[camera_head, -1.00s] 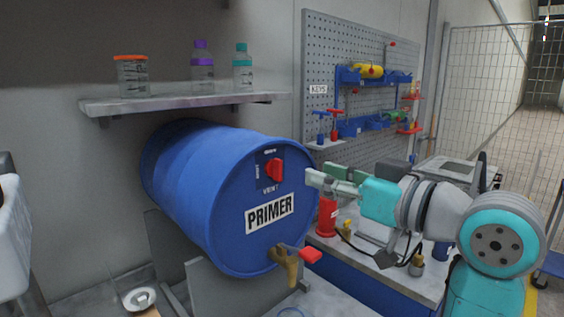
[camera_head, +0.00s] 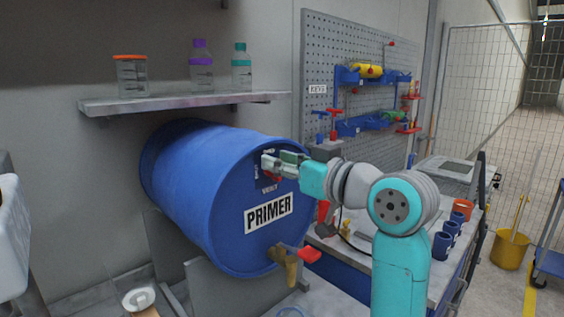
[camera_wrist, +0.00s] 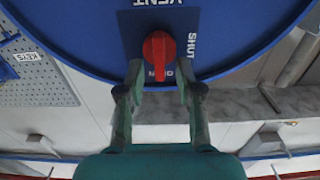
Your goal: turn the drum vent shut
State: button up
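The blue drum (camera_head: 215,190) lies on its side with its labelled face toward me. Its red vent knob (camera_wrist: 158,52) sits on a dark plate marked VENT and SHUT. In the wrist view the knob's handle points down at a partly hidden label that seems to read OPEN, and SHUT is to the right. My gripper (camera_wrist: 160,74) is open, with one finger on each side of the handle's lower end. Gaps seem to remain between fingers and knob. In the head view my gripper (camera_head: 273,164) covers most of the knob.
A brass tap with a red handle (camera_head: 309,255) sticks out low on the drum face. A shelf (camera_head: 185,103) with bottles and a jar is above the drum. A pegboard (camera_head: 320,55) and a bench with blue cups (camera_head: 442,245) stand to the right.

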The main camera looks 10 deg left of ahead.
jog(key=shift+c, duration=0.2)
grip_shut()
jog(key=shift+s+a+f+n, duration=0.2)
jog(key=shift+s+f+n, duration=0.1)
jog(key=shift+n, duration=2.7)
jog(key=shift+s+a+f+n, duration=0.2)
jog(key=shift+f+n, duration=0.1)
jog(key=shift+n, duration=2.7)
jog(key=shift+s+a+f+n, duration=0.15)
jog(key=shift+s+f+n, duration=0.15)
jog(key=shift+n, duration=2.7)
